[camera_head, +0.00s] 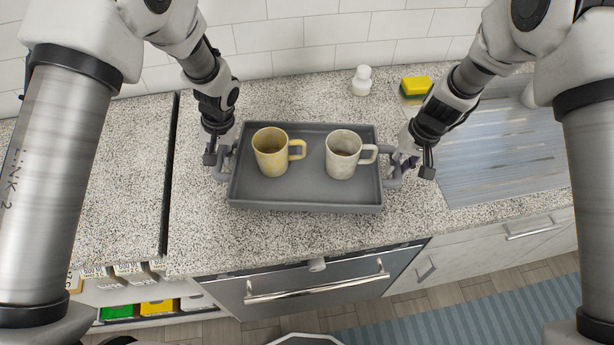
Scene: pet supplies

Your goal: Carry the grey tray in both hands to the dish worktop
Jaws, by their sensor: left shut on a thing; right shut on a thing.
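The grey tray (305,194) is level over the speckled worktop (290,237), its front edge near the worktop's front edge. I cannot tell whether it rests on the surface or is just above it. A yellow mug (271,154) stands upright on its left half and a whitish mug (342,156) upright on its right half. My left gripper (221,162) is shut on the tray's left handle. My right gripper (402,166) is shut on the tray's right handle. The fingertips are partly hidden by the gripper bodies.
A small white bottle (362,81) and a yellow-green sponge (415,87) stand behind the tray. A bluish striped board or mat (500,150) lies to the right. A dark gap splits the worktop at left. An oven (315,278) is below. Bare worktop lies left of the tray.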

